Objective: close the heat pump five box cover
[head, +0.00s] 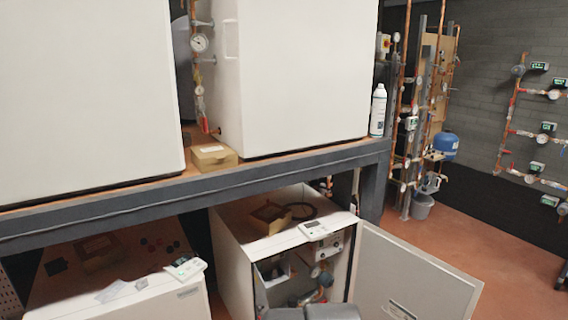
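A white heat pump box (232,262) stands on the floor under the shelf, right of centre. Its cover (418,278), a pale flat door panel, is swung wide open to the right, with a small label low on it. The open front shows pipes and fittings (318,275) inside. No number is legible on the box, so I cannot confirm that it is five. Dark grey rounded parts of my arm show at the bottom edge, in front of the box's opening. My gripper's fingers are not visible.
A dark steel shelf beam (200,192) crosses above the box, bearing two large white units (295,75). Another white box (150,300) stands at lower left.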

